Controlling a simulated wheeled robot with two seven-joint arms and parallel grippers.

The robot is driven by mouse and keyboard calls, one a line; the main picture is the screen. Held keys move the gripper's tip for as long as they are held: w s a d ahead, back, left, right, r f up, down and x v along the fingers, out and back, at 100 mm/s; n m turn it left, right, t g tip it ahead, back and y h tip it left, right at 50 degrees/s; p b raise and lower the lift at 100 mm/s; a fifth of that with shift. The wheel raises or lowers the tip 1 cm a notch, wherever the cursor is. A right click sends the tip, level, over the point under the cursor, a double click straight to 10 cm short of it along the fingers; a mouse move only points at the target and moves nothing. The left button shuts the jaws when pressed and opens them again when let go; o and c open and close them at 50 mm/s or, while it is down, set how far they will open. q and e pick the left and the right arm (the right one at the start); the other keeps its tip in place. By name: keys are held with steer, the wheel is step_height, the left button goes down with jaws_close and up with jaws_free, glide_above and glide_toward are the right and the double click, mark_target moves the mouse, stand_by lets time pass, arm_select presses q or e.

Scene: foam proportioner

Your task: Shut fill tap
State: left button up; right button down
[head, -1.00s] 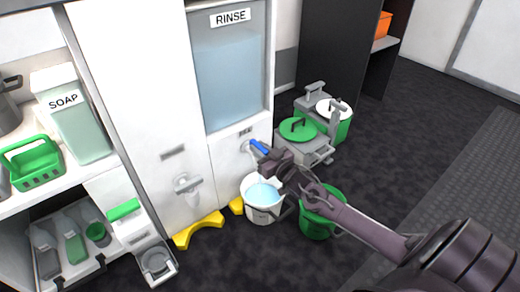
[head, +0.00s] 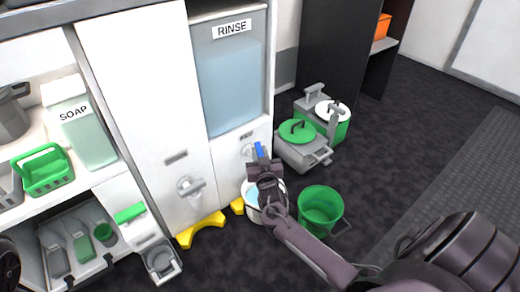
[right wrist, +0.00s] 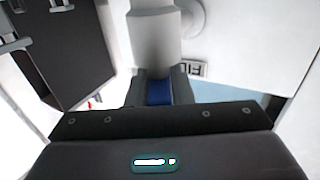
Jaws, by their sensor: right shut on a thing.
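The fill tap's blue handle (head: 260,150) is at the front of the white cabinet under the RINSE tank (head: 229,85). My right gripper (head: 264,164) is shut on the blue handle. In the right wrist view the blue handle (right wrist: 159,92) sits between the two fingers, with the grey tap body (right wrist: 155,38) just beyond. A white bucket (head: 250,208) with bluish water stands below the tap, partly hidden by my right gripper and arm. My left gripper is not in view; only a dark piece shows at the head view's left edge.
A green bucket (head: 321,207) stands on the floor right of my right arm. A grey tap (head: 189,187) is on the left cabinet panel, above a yellow floor piece (head: 203,230). Grey containers with a green lid (head: 297,132) stand behind. The floor at right is clear.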

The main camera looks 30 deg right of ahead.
steer(key=m+g+h, duration=0.1)
steer(key=h, duration=0.1)
steer(key=m+g+h+b, duration=0.1)
steer(key=m+h, duration=0.1)
steer(key=shift+w+a+f+g, duration=0.1)
steer(key=shift+a+f+g, duration=0.1)
steer(key=shift+g, duration=0.1)
steer(key=shift+d+r+m+g+h+b, duration=0.1)
steer(key=shift+r+m+g+h+b, duration=0.1)
steer(key=shift+m+g+h+b, duration=0.75)
steer(key=shift+h, duration=0.35)
steer(key=c, duration=1.3)
jaws_free()
steer(key=shift+p, duration=0.3)
